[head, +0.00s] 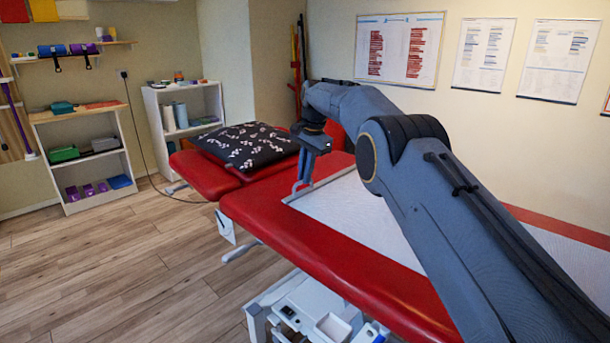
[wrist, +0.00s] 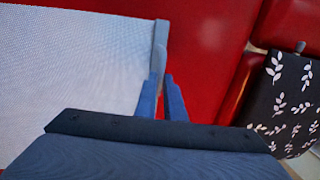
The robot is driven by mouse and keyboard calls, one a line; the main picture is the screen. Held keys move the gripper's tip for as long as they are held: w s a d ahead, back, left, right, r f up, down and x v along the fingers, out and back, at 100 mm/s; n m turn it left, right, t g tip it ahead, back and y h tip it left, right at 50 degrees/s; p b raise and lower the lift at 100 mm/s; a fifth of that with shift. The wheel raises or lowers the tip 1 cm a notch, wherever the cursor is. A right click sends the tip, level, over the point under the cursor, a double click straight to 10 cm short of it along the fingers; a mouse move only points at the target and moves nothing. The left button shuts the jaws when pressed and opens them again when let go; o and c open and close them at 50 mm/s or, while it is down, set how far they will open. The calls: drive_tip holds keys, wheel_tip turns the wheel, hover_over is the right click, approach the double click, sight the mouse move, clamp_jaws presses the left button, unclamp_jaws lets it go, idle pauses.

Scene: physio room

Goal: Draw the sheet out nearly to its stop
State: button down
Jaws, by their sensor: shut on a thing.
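The pale sheet (head: 352,215) lies flat over the red treatment couch (head: 278,217). Its leading edge has a grey bar, close to my gripper in the head view. My gripper (head: 303,187) points down at that edge and is shut on it. In the wrist view the sheet (wrist: 75,55) fills the left side, and the grey edge bar (wrist: 160,45) runs up from my gripper (wrist: 161,85). Bare red couch shows beyond the bar. My arm hides much of the sheet in the head view.
A black leaf-patterned pillow (head: 245,145) lies on the couch's far section; it also shows in the wrist view (wrist: 285,100). A white trolley (head: 310,312) stands below the near side. Shelves (head: 85,155) line the back left. The wooden floor (head: 110,260) at left is clear.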

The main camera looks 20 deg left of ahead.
drive_tip(key=c, duration=1.8)
unclamp_jaws()
drive_tip(key=shift+s, duration=0.1)
drive_tip(key=shift+c, duration=0.2)
drive_tip(key=shift+d, duration=0.1)
wheel_tip(320, 180, up, 8)
drive_tip(key=d, duration=0.1)
drive_tip(key=shift+s+d+f, duration=0.15)
drive_tip(key=shift+s+d, duration=0.05)
drive_tip(key=shift+s, duration=0.1)
